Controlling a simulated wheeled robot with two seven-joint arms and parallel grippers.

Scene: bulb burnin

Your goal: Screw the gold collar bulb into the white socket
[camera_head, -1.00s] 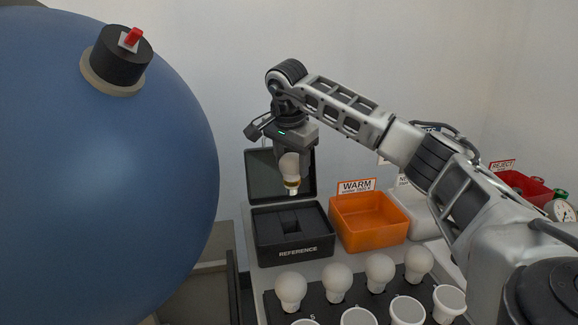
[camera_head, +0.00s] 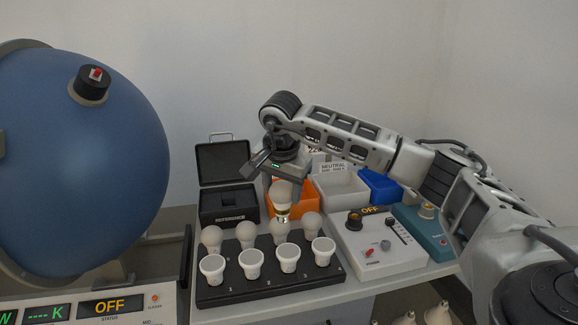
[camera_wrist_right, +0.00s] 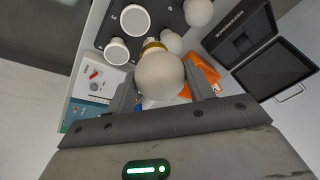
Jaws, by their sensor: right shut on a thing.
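The gold collar bulb (camera_head: 285,192) hangs collar down in my right gripper (camera_head: 283,185), which is shut on its white globe. It is above the back row of a black bulb rack (camera_head: 270,292). In the right wrist view the globe (camera_wrist_right: 160,76) sits between the fingers, with its gold collar (camera_wrist_right: 153,46) pointing away from the palm. I cannot tell for certain which fixture is the white socket. My left gripper is out of view.
The rack holds several round bulbs (camera_head: 211,237) behind several flat-topped white ones (camera_head: 250,262). An open black reference case (camera_head: 230,220), orange bin (camera_head: 297,205), white bin (camera_head: 343,190) and blue bin (camera_head: 380,187) stand behind. A teal box (camera_head: 424,236) is at right. A large blue sphere (camera_head: 80,160) fills the left.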

